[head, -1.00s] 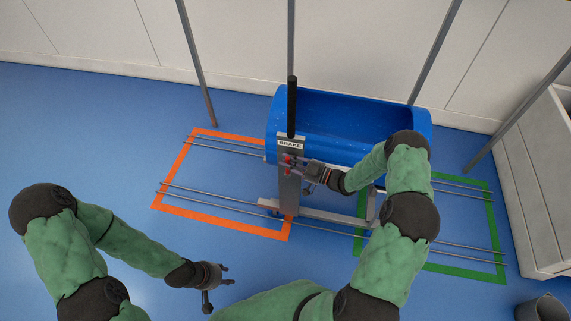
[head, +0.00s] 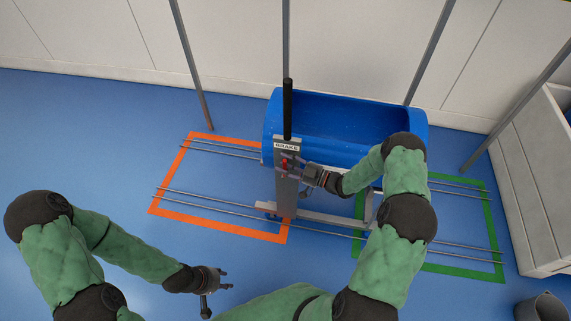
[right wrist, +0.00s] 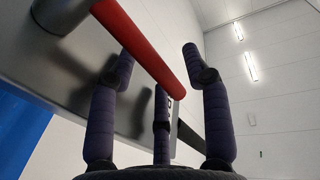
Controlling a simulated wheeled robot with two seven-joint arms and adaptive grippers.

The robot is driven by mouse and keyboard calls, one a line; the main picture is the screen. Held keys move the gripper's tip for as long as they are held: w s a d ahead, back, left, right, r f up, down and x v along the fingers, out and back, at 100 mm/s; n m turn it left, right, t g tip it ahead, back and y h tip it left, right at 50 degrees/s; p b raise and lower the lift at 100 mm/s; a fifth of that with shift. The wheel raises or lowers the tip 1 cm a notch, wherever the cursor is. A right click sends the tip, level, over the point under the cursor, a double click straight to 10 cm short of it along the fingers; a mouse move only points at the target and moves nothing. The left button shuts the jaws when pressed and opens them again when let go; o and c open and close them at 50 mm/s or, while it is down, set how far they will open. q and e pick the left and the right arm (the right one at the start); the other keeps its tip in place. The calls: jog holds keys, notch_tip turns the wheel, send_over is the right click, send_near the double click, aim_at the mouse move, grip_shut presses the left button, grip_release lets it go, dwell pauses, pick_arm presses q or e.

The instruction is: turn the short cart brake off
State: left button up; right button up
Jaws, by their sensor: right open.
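The cart carries a blue tub (head: 345,140) and has a grey end post (head: 287,190) with a BRAKE label (head: 287,147). A red brake lever (head: 285,163) is on the post below the label. In the right wrist view the red lever (right wrist: 140,45) runs from upper left toward the centre, between my spread fingers. My right gripper (head: 292,168) is open at the lever; whether any finger touches it is unclear. My left gripper (head: 226,279) is low at the left, empty, fingers apart, away from the cart.
The cart stands on rails (head: 210,199) between an orange floor frame (head: 170,175) and a green one (head: 490,215). A black handle (head: 287,108) rises above the post. Grey uprights stand behind. A pale cabinet (head: 535,180) and a grey bin (head: 541,310) are at the right.

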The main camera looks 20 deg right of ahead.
jog(key=v, duration=1.2)
dwell(0.3)
